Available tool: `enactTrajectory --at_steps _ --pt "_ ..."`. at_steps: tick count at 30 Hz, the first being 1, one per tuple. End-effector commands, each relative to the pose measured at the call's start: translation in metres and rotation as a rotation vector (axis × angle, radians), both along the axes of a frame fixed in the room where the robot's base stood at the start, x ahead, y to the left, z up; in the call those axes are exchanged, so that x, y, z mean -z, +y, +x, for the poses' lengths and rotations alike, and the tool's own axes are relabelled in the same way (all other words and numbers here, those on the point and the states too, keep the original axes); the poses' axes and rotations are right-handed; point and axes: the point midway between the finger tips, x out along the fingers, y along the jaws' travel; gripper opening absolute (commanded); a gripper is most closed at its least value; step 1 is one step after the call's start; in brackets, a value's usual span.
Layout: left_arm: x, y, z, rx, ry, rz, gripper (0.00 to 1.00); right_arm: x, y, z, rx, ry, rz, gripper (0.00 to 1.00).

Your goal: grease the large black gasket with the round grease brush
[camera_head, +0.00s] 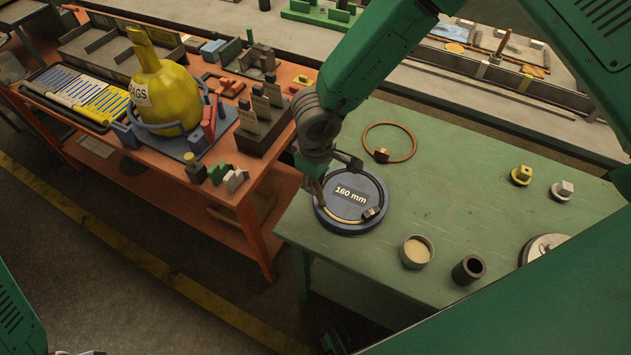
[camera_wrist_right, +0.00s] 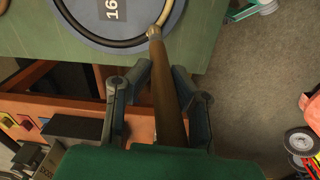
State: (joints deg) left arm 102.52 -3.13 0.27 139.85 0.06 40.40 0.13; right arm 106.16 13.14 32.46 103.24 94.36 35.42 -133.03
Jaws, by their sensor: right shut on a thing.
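The large black gasket (camera_head: 384,191) lies as a ring on a round blue disc (camera_head: 330,219) marked "160 mm", on the green table. A small dark block sits on the ring at its lower right. Part of the ring looks pale tan along the near left side, and this also shows in the right wrist view. My right gripper (camera_head: 316,167) is above the disc's left edge, shut on the brown handle of the round grease brush (camera_wrist_right: 168,95). The brush's pale tip meets the ring in the right wrist view; firm contact is hard to tell.
A cup of tan grease (camera_head: 416,252) and an empty-looking dark cylinder (camera_head: 467,270) stand right of the disc. A thin orange-brown ring (camera_head: 411,148) lies behind it. Yellow and grey fittings (camera_head: 521,175) stand farther right. An orange table (camera_head: 250,205) with a yellow bag (camera_head: 165,95) adjoins at left.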

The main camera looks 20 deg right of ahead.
Motion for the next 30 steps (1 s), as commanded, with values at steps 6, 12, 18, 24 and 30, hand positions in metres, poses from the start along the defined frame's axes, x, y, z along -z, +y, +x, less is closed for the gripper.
enactTrajectory --at_steps 6,12,18,24,30 --pt "0.000 0.000 0.000 0.000 0.000 0.000 0.40 0.000 -0.001 0.007 0.000 0.000 0.000 0.00" --pt "0.000 0.000 0.000 0.000 0.000 0.000 0.40 0.000 -0.001 0.009 -0.001 0.000 0.000 0.00" --pt "0.000 0.000 0.000 0.000 0.000 0.000 0.40 0.000 -0.001 0.009 -0.001 0.000 0.000 0.00" --pt "0.000 0.000 0.000 0.000 0.000 0.000 0.40 0.000 -0.001 0.014 0.002 -0.001 0.001 0.00" --pt "0.000 0.000 0.000 0.000 0.000 0.000 0.40 0.000 -0.003 0.021 0.001 -0.001 0.000 0.00"
